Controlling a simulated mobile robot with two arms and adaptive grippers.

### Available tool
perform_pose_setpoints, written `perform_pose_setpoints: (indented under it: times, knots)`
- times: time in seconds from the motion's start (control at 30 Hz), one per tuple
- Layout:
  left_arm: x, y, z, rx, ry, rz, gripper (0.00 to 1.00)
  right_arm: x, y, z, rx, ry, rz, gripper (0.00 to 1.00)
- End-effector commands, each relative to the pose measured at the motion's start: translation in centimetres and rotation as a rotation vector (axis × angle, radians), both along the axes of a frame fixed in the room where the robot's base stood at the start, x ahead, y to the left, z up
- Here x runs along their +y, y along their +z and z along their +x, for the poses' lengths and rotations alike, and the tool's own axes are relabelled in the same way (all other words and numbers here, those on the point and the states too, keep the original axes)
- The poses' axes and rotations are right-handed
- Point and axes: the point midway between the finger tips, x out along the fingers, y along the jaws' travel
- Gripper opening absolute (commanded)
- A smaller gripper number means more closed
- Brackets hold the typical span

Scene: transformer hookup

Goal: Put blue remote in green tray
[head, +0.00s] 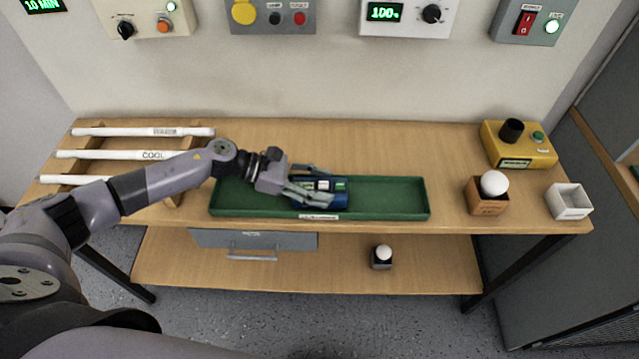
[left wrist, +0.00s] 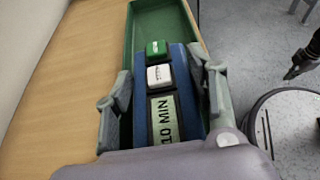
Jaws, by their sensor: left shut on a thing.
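The blue remote (head: 336,187) is in or just over the middle of the green tray (head: 395,211) in the head view. My left gripper (head: 310,189) is shut on it, with one finger along each long side. In the left wrist view the blue remote (left wrist: 179,66) lies between the two fingers (left wrist: 165,100). It has a green button, a white button and a display reading "10 MIN". The green tray (left wrist: 160,17) extends beyond it. I cannot tell whether the remote touches the tray floor. My right gripper is not in the head view.
White tubes lie on a wooden rack (head: 180,131) at the left. At the right stand a yellow control box (head: 518,147), a brown box with a white ball (head: 487,196) and a white open box (head: 568,202). A grey drawer (head: 255,241) hangs under the tabletop.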

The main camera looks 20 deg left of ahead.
Motion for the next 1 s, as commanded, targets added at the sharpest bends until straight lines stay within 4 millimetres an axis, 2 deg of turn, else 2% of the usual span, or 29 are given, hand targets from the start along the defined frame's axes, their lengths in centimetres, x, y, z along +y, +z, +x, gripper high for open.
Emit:
perform_pose_setpoints:
  times: [0.03, 0.3, 0.63, 0.77, 0.83, 1.0]
  knots:
    - [0.0, -0.1, 0.0, 0.0, 0.0, 0.0, 0.52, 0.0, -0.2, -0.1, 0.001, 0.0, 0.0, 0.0]
    - [0.0, -0.1, 0.0, 0.0, 0.0, 0.001, 0.7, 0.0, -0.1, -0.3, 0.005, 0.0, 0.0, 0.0]
    - [0.0, -0.1, -0.1, 0.002, -0.001, 0.001, 0.71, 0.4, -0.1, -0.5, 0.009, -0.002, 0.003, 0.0]
    - [0.0, 0.6, -0.1, 0.002, -0.001, 0.001, 0.71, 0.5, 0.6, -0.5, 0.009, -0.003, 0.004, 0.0]
    - [1.2, 0.4, -0.3, 0.002, 0.001, 0.004, 0.71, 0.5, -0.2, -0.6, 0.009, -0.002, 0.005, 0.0]
    - [4.4, 1.6, -1.2, 0.001, 0.003, 0.005, 0.71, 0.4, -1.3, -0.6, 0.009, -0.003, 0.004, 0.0]
